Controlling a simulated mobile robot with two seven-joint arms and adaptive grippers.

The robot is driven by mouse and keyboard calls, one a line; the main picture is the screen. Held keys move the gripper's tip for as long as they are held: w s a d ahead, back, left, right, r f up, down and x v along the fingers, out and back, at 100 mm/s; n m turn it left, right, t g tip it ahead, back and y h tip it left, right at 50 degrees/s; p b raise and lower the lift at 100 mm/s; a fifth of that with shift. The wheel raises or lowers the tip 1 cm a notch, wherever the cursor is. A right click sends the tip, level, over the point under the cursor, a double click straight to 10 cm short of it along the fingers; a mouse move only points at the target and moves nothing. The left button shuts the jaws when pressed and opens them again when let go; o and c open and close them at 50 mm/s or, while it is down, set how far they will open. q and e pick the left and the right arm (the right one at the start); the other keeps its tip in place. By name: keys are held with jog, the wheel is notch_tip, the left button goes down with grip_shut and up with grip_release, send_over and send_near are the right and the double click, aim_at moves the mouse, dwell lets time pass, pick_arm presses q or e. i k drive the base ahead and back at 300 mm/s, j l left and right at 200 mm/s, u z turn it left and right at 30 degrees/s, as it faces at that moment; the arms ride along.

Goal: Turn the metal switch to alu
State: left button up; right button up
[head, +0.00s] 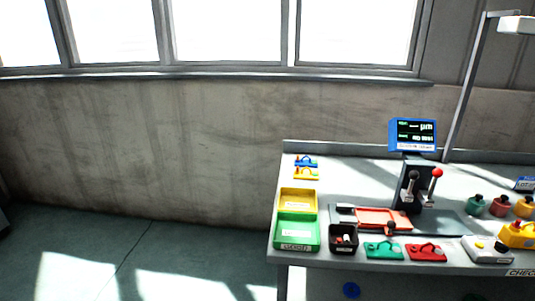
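The metal switch cannot be picked out for certain at this size, and no "alu" marking is readable. A black stand (409,184) with a red-ball lever (436,173) rises from the middle of the bench. A blue-framed display (413,134) above it shows green and white text, including "µm". Neither of my grippers is in view.
The grey workbench (350,178) fills the right side. It carries a yellow bin (298,193), a green bin (285,232), a black box (343,239), green (384,251) and red (427,253) parts, and a yellow button box (518,235).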

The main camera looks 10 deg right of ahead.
aim_at(500, 246)
jog(key=z, duration=1.75)
